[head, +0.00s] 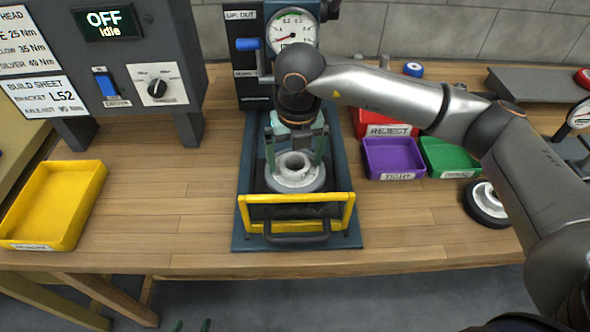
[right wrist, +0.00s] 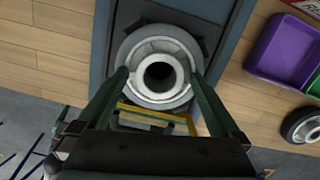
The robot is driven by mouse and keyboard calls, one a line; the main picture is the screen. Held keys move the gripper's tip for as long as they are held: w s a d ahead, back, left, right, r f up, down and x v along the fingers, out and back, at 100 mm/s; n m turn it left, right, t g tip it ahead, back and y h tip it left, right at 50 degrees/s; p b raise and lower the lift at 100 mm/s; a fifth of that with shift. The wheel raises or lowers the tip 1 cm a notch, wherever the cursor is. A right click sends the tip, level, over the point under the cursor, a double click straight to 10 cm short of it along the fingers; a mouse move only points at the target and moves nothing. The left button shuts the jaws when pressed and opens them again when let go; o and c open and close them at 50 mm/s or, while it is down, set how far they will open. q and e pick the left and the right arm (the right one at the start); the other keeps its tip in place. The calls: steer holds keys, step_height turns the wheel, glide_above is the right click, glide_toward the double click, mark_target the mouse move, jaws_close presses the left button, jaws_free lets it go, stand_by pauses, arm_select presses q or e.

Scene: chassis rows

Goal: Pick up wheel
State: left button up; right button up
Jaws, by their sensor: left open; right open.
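A wheel (head: 487,203) with a black tyre and pale hub lies on the bench at the right, partly behind my right arm. It also shows at the right edge of the right wrist view (right wrist: 303,125). My right gripper (head: 296,158) is open and points down over a light grey round part (head: 295,178) with a central bore, in the fixture. In the right wrist view its fingers (right wrist: 158,76) stand on either side of this part; contact cannot be told. Only the green fingertips of my left gripper (head: 193,326) show at the bottom edge, apart and empty.
The fixture (head: 245,215) has a yellow guard (head: 296,198) in front and a gauge (head: 292,30) behind. Purple (head: 394,160), green (head: 450,157) and red (head: 375,122) bins stand right; a yellow tray (head: 50,205) stands left. The bench (head: 165,200) between tray and fixture is clear.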

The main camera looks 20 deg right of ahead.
steer(key=shift+c, duration=0.2)
jaws_close()
stand_by(0.6)
